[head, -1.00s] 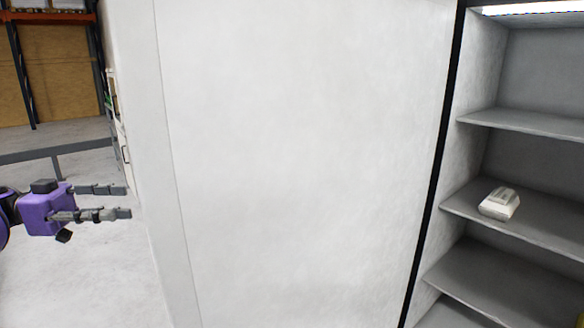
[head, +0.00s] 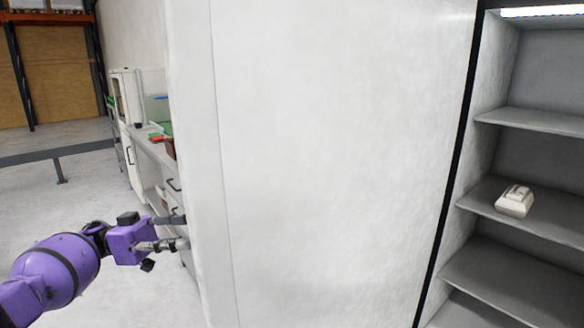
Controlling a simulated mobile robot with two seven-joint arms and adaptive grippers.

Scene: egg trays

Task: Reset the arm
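My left arm comes in from the lower left with its purple gripper (head: 180,233) pointing right. Its two grey fingers are spread apart with nothing between them. The fingertips are close to the left edge of the white wall panel (head: 335,165) in the picture; I cannot tell whether they touch it. My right gripper is not in view. A white egg tray (head: 515,201) sits on a shelf of the grey shelving unit (head: 530,121) at the right.
A counter (head: 152,146) with drawers and a white cabinet stands beyond the panel's left edge. A grey rail (head: 60,152) crosses the floor at the left. The floor (head: 75,205) there is otherwise clear.

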